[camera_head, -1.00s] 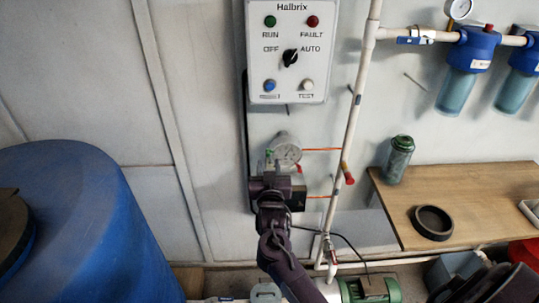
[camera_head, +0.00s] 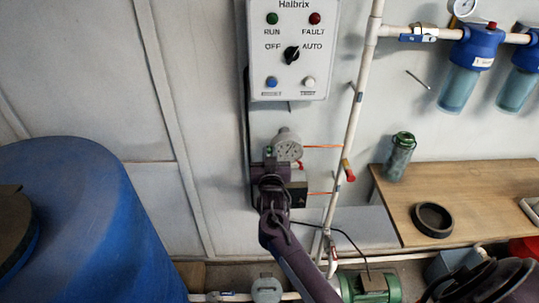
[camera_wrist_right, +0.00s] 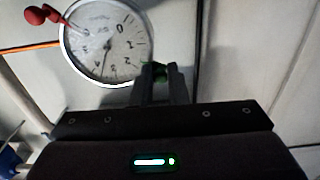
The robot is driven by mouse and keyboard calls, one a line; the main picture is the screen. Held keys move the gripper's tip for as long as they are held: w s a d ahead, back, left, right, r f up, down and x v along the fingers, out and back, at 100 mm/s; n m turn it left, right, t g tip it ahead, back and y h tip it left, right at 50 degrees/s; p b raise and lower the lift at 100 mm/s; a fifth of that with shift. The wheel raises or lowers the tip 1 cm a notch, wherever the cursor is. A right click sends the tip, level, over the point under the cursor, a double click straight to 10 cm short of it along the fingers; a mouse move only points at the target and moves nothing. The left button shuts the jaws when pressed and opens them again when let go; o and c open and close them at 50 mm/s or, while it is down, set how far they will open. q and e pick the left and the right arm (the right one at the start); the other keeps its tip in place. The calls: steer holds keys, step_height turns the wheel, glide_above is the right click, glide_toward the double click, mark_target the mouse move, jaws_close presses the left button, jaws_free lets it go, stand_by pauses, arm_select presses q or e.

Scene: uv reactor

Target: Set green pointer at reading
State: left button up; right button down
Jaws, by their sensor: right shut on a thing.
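The round pressure gauge (camera_head: 287,149) is on the wall below the control box. Its white dial (camera_wrist_right: 105,35) shows large in the right wrist view, with numerals and a dark needle. My right gripper (camera_head: 269,167) is at the gauge's lower left edge. In the right wrist view its fingers (camera_wrist_right: 161,84) are shut on a small green piece (camera_wrist_right: 158,72) at the dial's rim, which looks like the green pointer. The fingers hide most of it. A red knob on a stem (camera_wrist_right: 38,15) is at the rim's other side. My left gripper is out of view.
The grey control box (camera_head: 293,50) hangs just above the gauge. A white pipe (camera_head: 357,110) with a red-handled valve runs to the right. A blue barrel (camera_head: 95,225) stands left. A wooden bench (camera_head: 470,200) is right. A green pump motor (camera_head: 370,288) is below.

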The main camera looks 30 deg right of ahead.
stand_by(0.3)
steer(key=shift+s+d+r+m, duration=0.15)
steer(key=shift+d+r+m, duration=0.2)
steer(key=shift+m, duration=0.6)
steer(key=shift+s+d+r+m, duration=0.2)
steer(key=shift+r+m, duration=0.25)
steer(key=shift+m, duration=0.45)
steer(key=shift+s+d+r+m, duration=0.1)
steer(key=shift+d+r+m, duration=0.25)
steer(key=shift+m, duration=0.6)
steer(key=c, duration=1.5)
jaws_free()
steer(key=shift+r, duration=0.1)
steer(key=shift+o, duration=0.2)
